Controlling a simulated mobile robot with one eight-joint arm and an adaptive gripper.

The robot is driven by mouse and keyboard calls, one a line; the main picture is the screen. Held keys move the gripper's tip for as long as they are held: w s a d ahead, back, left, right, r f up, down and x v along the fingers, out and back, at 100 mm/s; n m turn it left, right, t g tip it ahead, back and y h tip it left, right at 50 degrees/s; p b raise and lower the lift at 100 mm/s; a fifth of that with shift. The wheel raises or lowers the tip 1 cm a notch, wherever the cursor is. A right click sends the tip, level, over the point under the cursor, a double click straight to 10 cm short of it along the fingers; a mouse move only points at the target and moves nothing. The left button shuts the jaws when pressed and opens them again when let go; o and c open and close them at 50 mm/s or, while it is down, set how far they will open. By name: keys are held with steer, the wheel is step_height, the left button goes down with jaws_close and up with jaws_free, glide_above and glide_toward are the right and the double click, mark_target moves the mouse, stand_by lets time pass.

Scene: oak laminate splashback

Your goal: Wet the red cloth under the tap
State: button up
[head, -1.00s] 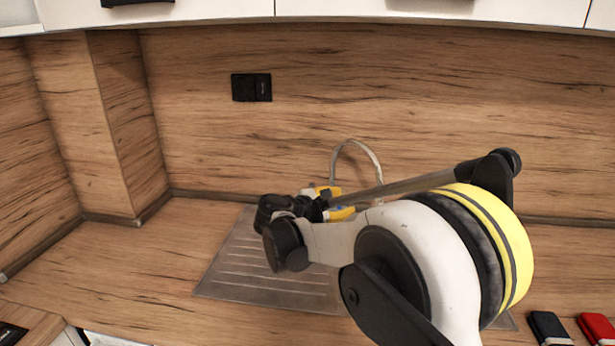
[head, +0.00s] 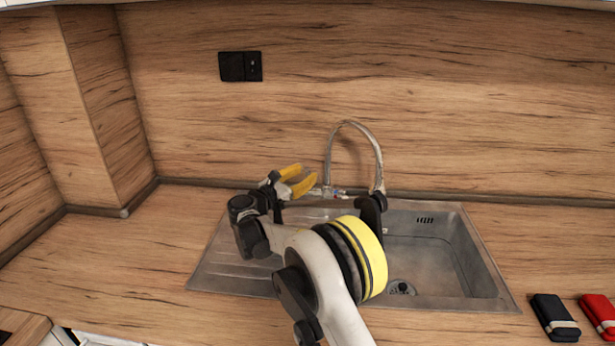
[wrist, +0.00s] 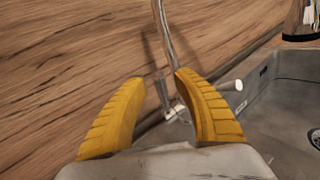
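The red cloth (head: 600,314) lies folded with a pale band on the worktop, right of the sink, partly cut off by the head view's right edge. The tap (head: 352,125) has a tall curved metal spout behind the sink; its lower part shows in the wrist view (wrist: 175,112). The sink (head: 455,255) has its basin on the right and a ribbed drainboard on the left. My gripper (head: 308,172) has its yellow fingers apart and holds nothing. Contact cannot be judged.
A folded black cloth (head: 554,318) lies left of the red one. A black wall socket (head: 240,66) is on the wood splashback (head: 450,100). The worktop left of the sink (head: 140,250) is clear. A wall corner juts out at the left.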

steer(key=shift+x, duration=0.85)
jaws_close()
